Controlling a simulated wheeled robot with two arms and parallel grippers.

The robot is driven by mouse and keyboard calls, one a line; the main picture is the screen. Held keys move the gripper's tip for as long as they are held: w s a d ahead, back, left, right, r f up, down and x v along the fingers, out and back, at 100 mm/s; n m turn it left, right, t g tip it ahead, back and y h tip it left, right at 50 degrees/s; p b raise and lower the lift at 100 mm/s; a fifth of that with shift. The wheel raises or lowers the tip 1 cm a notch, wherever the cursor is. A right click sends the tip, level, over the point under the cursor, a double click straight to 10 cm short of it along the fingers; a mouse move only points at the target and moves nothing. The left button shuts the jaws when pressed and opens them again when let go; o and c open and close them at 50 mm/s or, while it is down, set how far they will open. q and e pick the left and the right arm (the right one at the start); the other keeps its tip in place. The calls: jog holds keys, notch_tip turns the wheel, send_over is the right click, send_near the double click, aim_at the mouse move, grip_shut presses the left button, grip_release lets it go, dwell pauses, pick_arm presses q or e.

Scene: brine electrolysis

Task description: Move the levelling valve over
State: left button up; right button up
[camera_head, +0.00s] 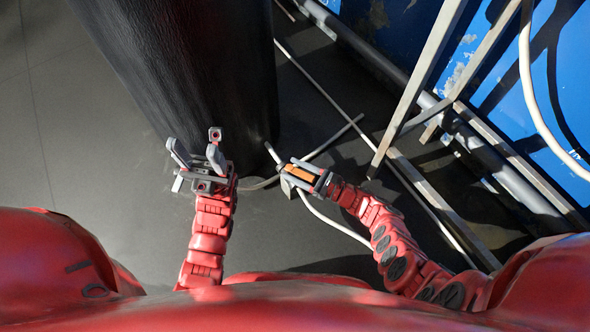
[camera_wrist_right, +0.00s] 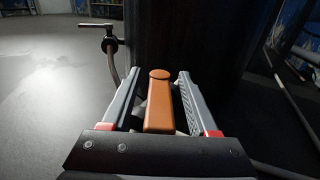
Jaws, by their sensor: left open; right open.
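An orange lever (camera_wrist_right: 159,100), which looks like the levelling valve's handle, has a rounded end. It lies between the two fingers of my right gripper (camera_wrist_right: 155,90), which is open with a finger on each side of it. Slim gaps show between lever and fingers; the valve body beneath is mostly hidden. In the head view the orange lever (camera_head: 298,173) shows inside my right gripper (camera_head: 289,167), beside the dark tank's lower edge. My left gripper (camera_head: 199,152) is open and empty, in front of the tank.
The large black tank (camera_head: 190,70) stands ahead. A metal T-handle on a bent pipe (camera_wrist_right: 103,26) shows at the upper left of the wrist view. Pale pipes and metal frame bars (camera_head: 425,75) crowd the right, before a blue wall (camera_head: 395,25). Grey floor (camera_head: 70,130) at left is clear.

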grip_shut()
dwell(1.4)
